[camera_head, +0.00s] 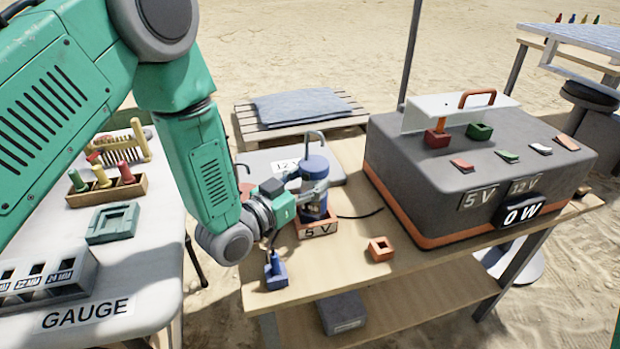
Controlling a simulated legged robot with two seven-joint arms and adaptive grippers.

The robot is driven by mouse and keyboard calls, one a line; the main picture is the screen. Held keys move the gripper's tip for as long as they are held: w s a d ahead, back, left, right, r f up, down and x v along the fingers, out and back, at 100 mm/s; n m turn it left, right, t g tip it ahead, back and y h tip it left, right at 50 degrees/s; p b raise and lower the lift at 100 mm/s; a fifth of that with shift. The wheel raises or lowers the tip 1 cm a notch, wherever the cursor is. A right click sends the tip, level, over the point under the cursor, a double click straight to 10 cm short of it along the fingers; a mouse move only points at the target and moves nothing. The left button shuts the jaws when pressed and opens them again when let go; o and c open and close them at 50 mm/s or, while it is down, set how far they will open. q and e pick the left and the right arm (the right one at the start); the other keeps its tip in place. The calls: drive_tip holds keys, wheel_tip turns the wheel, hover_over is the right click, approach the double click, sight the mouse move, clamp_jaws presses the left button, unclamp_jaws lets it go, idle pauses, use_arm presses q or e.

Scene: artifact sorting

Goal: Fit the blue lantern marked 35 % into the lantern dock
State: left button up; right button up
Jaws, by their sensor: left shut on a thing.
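A blue lantern (314,168) with a rounded cap and a dark hook-shaped handle stands roughly upright on the wooden table. No 35 % mark can be read on it. My left gripper (307,201) comes in from the left and is shut on the lantern's middle, hiding part of its body. The lantern's lower end is at an orange-red square holder marked 5 V (318,229), which may be the lantern dock. I cannot tell whether the lantern is seated in it or just above it. My right gripper is not in view.
A large grey case (470,165) marked 5 V, 12 V and 0 W fills the table's right. A grey 12 V plate (262,160) lies behind. The GAUGE table (160,260) is left.

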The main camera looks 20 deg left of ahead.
use_arm(q)
drive_tip(key=shift+f+b, duration=1.25)
drive_tip(key=shift+f, duration=0.6)
drive_tip(key=shift+r, duration=0.2)
drive_tip(key=shift+r+p, duration=1.45)
drive_tip(key=shift+p, duration=0.05)
drive_tip(key=shift+a, duration=0.2)
idle(0.7)
drive_tip(key=shift+f, duration=0.2)
drive_tip(key=shift+f, duration=0.35)
drive_tip(key=shift+f+b, duration=0.8)
drive_tip(key=shift+f, duration=0.25)
drive_tip(key=o, duration=1.4)
